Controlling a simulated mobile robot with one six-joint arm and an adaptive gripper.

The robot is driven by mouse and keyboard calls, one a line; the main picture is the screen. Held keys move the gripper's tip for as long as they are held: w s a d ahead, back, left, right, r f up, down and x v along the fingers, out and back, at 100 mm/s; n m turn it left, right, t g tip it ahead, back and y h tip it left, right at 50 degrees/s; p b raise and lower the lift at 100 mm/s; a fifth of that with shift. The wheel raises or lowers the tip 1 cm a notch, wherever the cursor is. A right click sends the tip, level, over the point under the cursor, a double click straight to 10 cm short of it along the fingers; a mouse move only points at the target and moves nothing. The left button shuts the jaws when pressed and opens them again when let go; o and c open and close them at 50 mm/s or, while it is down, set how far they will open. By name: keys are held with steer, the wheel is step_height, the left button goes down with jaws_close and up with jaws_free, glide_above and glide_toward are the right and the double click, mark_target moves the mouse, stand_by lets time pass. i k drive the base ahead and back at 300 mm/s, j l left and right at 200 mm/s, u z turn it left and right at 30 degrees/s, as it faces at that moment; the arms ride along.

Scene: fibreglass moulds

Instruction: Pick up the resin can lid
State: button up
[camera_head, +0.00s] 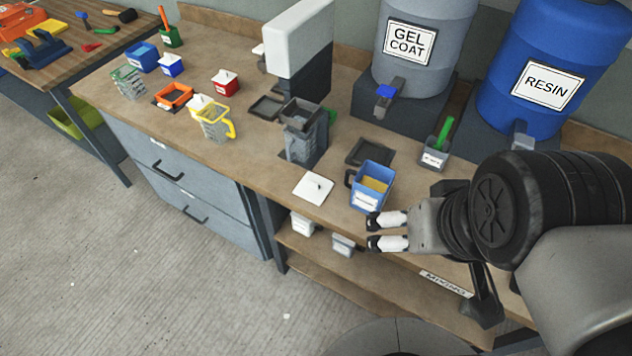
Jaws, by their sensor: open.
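A flat white square lid with a small knob (313,188) lies on the bench near its front edge; it looks like the resin can lid, though no label shows on it. Just to its right stands an open blue can (367,199) with a dark handle, a white label too small to read and a tan content. My gripper (373,232) comes in from the right, its two white, dark-tipped fingers apart and pointing left. It appears in front of the blue can, to the right of and below the lid in the picture, with nothing between the fingers.
A grey jug (303,140) stands behind the lid, and a dark empty tray (368,152) behind the blue can. Gel coat (425,45) and resin (552,70) drums fill the back right. Bare bench lies left of the lid.

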mark_target(313, 188)
steer(key=i+j, duration=0.1)
steer(key=j, duration=0.2)
steer(key=i+j, duration=0.15)
steer(key=j, duration=0.15)
steer(key=i+j+z, duration=0.1)
steer(key=j+z, duration=0.25)
steer(key=i+j+z, duration=0.1)
steer(key=j+z, duration=0.55)
steer(key=j, duration=0.2)
steer(key=z, duration=0.55)
